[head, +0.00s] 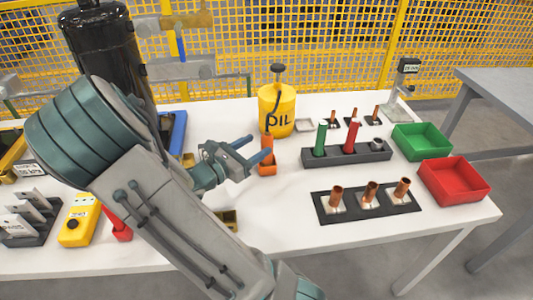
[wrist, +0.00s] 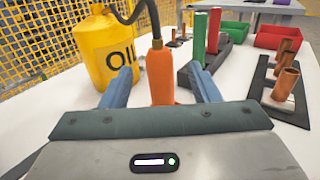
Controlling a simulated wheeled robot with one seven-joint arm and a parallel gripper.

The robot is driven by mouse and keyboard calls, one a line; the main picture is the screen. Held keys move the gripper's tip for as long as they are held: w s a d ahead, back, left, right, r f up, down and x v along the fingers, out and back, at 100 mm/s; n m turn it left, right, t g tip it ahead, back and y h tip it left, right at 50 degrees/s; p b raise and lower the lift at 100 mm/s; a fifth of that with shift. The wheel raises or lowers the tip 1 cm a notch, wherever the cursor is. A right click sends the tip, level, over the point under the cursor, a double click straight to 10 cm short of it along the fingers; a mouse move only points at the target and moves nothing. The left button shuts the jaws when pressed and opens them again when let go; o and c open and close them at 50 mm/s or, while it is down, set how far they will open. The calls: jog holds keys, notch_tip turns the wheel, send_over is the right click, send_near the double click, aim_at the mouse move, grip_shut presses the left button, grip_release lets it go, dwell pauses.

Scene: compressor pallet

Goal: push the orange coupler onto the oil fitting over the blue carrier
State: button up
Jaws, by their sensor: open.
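The orange coupler (head: 267,148) stands upright on the white table in an orange holder (head: 267,169), just in front of the yellow oil can (head: 277,110). A dark hose runs from its top toward the can. In the wrist view the coupler (wrist: 160,77) stands between the two blue fingers of my gripper (wrist: 165,85), with gaps on both sides. My gripper also shows in the head view (head: 255,150), open at the coupler. The blue carrier (head: 174,135) is partly visible behind my arm, beside the black compressor tank. I cannot make out the oil fitting.
A dark rack (head: 346,155) with green and red cylinders stands right of the coupler. A black tray (head: 367,204) with several copper tubes lies in front. Green (head: 422,141) and red (head: 455,181) bins are at the right. A yellow mesh fence (head: 340,60) stands behind.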

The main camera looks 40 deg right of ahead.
aim_at(262, 143)
jog(key=d, duration=0.3)
jog(key=d+b, duration=0.1)
jog(key=d, duration=0.1)
jog(key=shift+w+d+f, duration=0.15)
jog(key=shift+w+f, duration=0.15)
jog(key=shift+f, duration=0.05)
jog(key=shift+c, duration=0.4)
jog(key=c, duration=1.1)
jog(key=shift+c, duration=0.2)
jog(key=shift+r, duration=0.1)
